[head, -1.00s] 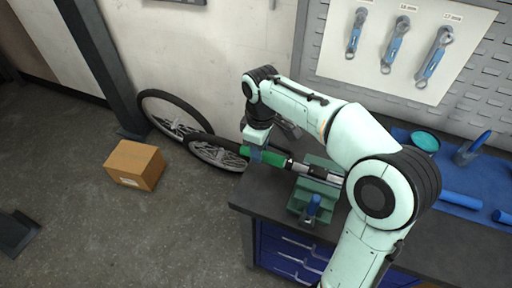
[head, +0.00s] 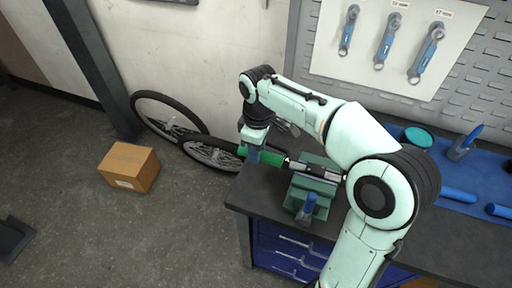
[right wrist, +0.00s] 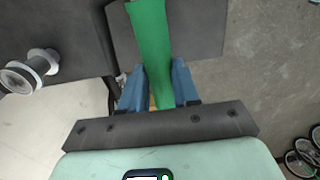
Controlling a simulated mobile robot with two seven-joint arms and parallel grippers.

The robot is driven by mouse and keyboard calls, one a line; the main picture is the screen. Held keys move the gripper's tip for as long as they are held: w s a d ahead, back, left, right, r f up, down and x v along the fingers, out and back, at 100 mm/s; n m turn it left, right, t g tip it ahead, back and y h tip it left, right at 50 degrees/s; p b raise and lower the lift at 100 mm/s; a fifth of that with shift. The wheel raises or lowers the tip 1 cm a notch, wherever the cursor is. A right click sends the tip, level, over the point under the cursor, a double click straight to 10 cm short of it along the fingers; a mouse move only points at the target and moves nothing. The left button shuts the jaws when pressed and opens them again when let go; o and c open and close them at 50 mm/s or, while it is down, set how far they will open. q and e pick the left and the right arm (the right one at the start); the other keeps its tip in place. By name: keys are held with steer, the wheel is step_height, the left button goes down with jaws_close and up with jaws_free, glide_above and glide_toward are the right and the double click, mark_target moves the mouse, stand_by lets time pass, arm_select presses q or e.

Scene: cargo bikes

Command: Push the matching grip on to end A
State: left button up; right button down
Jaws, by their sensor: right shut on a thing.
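A green grip (head: 272,158) is held by my right gripper (head: 255,153) at the left edge of the bench. Its right end meets the dark and silver bar (head: 313,170) and lines up with it. I cannot tell how far the bar reaches inside. A green vise (head: 309,187) with a blue handle holds the bar. In the right wrist view, the gripper's blue fingers (right wrist: 154,85) are shut on either side of the green grip (right wrist: 152,42), which runs up out of the picture. No end label is readable. My left gripper is not in view.
Wrenches (head: 385,45) hang behind. Bicycle wheels (head: 207,152) lean by the wall; a cardboard box (head: 129,167) is on the floor.

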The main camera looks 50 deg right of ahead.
steer(key=shift+s+d, duration=0.15)
steer(key=shift+s, duration=0.15)
steer(key=c, duration=0.8)
jaws_free()
steer(key=shift+o, duration=0.2)
steer(key=shift+r, duration=0.15)
step_height(320, 180, up, 13)
steer(key=p, duration=0.3)
steer(key=shift+s, duration=0.1)
